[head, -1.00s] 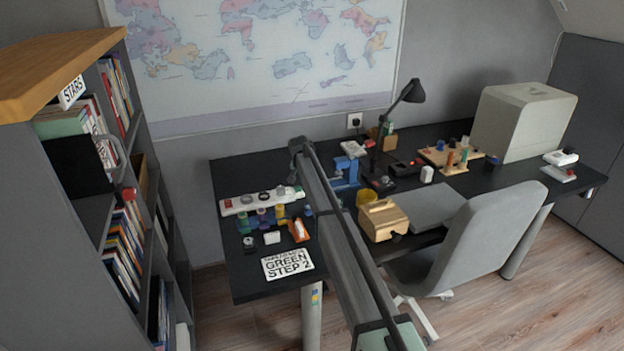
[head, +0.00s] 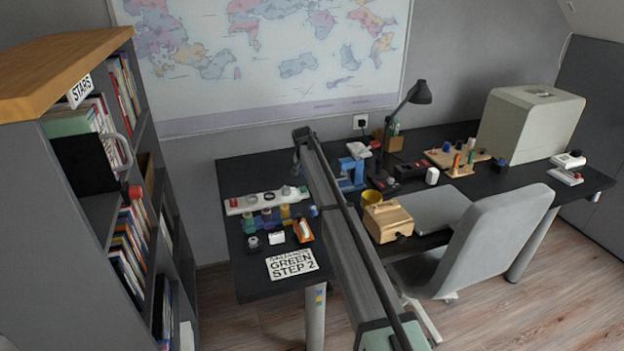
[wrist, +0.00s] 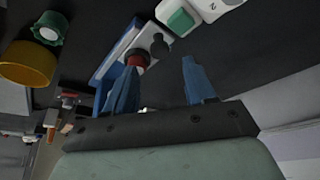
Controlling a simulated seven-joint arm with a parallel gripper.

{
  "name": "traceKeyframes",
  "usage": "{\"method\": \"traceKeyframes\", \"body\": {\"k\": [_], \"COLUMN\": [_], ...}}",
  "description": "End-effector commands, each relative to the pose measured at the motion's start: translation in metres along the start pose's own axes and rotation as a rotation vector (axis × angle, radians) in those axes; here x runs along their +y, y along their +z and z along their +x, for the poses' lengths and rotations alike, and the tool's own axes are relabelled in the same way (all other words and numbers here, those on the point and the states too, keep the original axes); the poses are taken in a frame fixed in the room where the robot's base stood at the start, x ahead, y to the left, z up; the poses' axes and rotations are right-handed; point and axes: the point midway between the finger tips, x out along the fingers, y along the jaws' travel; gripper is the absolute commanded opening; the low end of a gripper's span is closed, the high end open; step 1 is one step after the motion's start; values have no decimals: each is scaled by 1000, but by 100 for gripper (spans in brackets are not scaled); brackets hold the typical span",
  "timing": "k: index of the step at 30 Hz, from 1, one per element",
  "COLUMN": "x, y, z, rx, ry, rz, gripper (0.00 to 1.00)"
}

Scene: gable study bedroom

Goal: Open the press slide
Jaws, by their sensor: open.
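A blue press (head: 350,174) stands on the dark desk (head: 262,168), just right of my arm in the head view. In the wrist view, a blue and pale grey body (wrist: 118,50) with a dark knob (wrist: 160,45) and a red ring (wrist: 137,59) lies just beyond my fingertips; it looks like the press. My gripper (wrist: 160,80) has its two blue fingers apart with nothing held between them. The left finger overlaps the blue body in the picture; I cannot tell whether they touch. In the head view my arm largely hides the gripper.
A yellow cup (head: 371,197) and a wooden box (head: 388,222) stand right of my arm. A black lamp (head: 420,93) rises behind. Several small pots and a sign (head: 292,264) lie at the desk's left. A grey chair (head: 490,240) stands in front.

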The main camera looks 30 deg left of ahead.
Motion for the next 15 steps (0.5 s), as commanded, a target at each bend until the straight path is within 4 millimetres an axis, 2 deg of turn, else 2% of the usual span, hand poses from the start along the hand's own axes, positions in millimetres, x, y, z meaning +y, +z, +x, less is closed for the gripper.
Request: {"method": "traceKeyframes", "body": {"k": [3,9,15], "x": [1,1,0], "y": [0,0,0], "z": [-27,-62,-83], "rx": [2,1,0], "ry": [-1,-1,0], "rz": [0,0,0], "gripper": [54,54,54]}}
